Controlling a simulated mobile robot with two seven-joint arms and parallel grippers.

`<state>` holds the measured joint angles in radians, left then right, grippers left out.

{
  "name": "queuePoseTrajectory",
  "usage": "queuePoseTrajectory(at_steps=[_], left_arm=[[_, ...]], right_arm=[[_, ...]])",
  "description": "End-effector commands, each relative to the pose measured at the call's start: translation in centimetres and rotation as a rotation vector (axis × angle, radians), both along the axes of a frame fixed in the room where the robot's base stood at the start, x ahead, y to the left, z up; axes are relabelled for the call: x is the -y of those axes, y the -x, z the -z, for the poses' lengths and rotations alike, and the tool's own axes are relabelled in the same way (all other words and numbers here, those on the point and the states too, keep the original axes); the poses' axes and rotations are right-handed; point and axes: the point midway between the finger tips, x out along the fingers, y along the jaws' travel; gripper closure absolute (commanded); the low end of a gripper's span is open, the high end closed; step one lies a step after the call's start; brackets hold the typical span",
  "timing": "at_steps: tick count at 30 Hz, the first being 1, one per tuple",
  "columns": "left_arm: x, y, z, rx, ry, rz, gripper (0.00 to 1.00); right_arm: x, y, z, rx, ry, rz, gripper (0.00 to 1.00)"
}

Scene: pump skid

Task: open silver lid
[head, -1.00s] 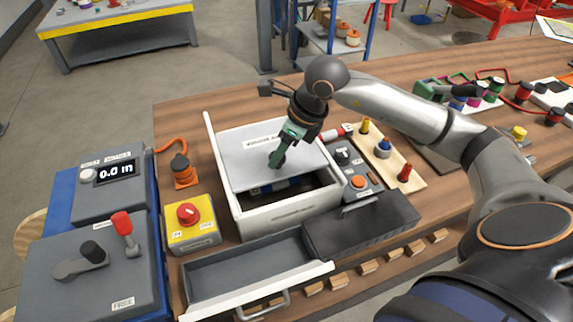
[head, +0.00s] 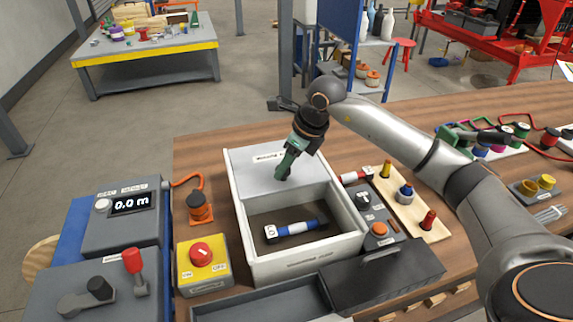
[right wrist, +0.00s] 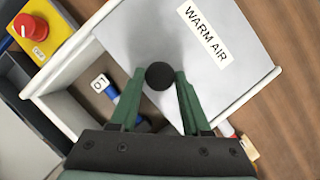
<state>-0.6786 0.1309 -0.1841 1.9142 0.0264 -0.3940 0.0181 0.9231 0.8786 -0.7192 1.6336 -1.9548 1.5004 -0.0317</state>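The silver lid (head: 258,168) is a flat sheet lying over the far part of a white box (head: 305,264). The near half of the box is uncovered and shows a blue and white cylinder (head: 297,228) inside. In the right wrist view the lid (right wrist: 235,85) carries a "WARM AIR" label and a round black knob (right wrist: 160,76). My right gripper (head: 283,174) points down at the lid's near part. Its green fingers (right wrist: 160,78) sit one on each side of the knob and appear closed on it. My left gripper is out of view.
A grey switch panel (head: 378,232) and a board with coloured pegs (head: 412,208) stand right. A grey drawer (head: 262,303) is in front.

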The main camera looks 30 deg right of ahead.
Motion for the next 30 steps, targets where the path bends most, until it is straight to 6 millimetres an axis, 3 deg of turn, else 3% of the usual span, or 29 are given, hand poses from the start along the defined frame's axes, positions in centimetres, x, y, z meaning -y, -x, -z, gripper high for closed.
queuePoseTrajectory(at_steps=[1, 7, 17, 20, 30], left_arm=[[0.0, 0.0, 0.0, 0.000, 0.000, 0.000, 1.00], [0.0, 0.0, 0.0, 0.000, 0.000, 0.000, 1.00], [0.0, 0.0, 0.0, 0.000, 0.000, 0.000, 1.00], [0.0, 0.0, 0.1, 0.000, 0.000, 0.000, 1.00], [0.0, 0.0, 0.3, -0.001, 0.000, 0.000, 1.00]], right_arm=[[0.0, 0.0, -0.1, 0.001, 0.000, 0.000, 0.46], [0.0, 0.0, 0.0, 0.000, 0.000, 0.000, 0.24], [0.1, 0.2, -0.5, 0.000, 0.001, 0.000, 0.24], [0.4, 0.5, -1.7, 0.002, 0.000, -0.001, 0.24], [1.9, 2.9, -8.4, 0.004, 0.001, 0.001, 0.24]])
